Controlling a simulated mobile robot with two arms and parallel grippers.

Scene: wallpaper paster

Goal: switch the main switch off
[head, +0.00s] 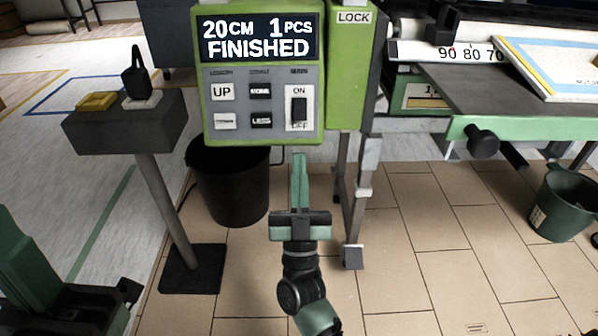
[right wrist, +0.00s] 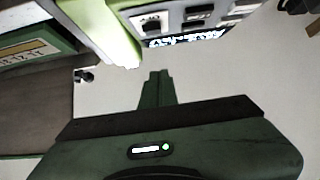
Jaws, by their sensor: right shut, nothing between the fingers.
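The main switch (head: 299,108) is a black rocker on a white plate, marked ON above and OFF below, at the lower right of the green control panel (head: 212,139). I cannot tell which way it is tipped. In the right wrist view the switch (right wrist: 150,26) shows upside down near the top. My right gripper (head: 299,156) is shut and empty, its fingertips pointing up just below the panel under the switch, apart from it. In the right wrist view its fingertips (right wrist: 157,73) are together. Part of my left gripper (head: 20,255) shows at the lower left; its opening is unclear.
The panel's display (head: 258,38) reads "20CM 1PCS FINISHED". Other buttons, including UP (head: 222,92), sit left of the switch. A black bucket (head: 232,185) stands below the panel, and a small pedestal table (head: 95,128) stands left. The machine bed (head: 460,92) is at right.

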